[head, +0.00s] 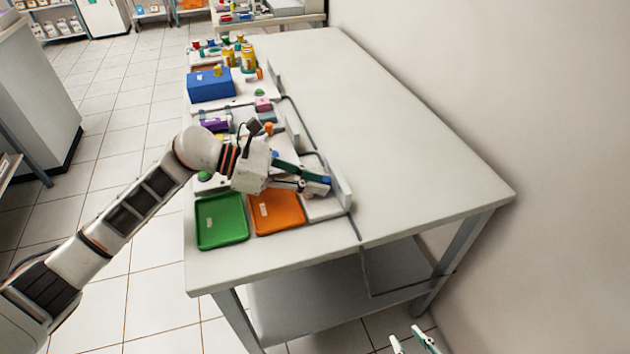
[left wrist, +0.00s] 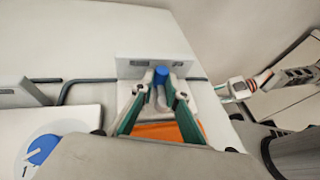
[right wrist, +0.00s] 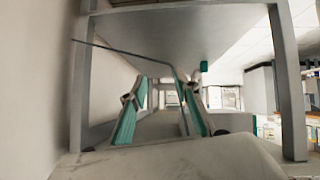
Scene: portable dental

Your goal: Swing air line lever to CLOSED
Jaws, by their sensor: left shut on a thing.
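The blue lever grip (head: 325,181) shows at the near right end of the row of equipment, beside a grey-white block. In the left wrist view the blue grip (left wrist: 161,74) stands between my fingertips, in front of a pale upright plate (left wrist: 130,66). My left gripper (head: 318,186) is shut on this blue lever; its fingertips also show in the left wrist view (left wrist: 161,92). The fingers hide the lever's lower part, and no CLOSED mark is legible. My right gripper (head: 411,341) is open and empty off the table's near right side; its spread fingers show in the right wrist view (right wrist: 160,88).
A green tray (head: 221,238) and an orange tray (head: 278,224) lie near the front edge, left of the lever. A blue box (head: 210,86) and yellow bottles (head: 248,60) stand farther back. The table's right half (head: 410,150) is clear up to the wall. A grey hose runs along the equipment.

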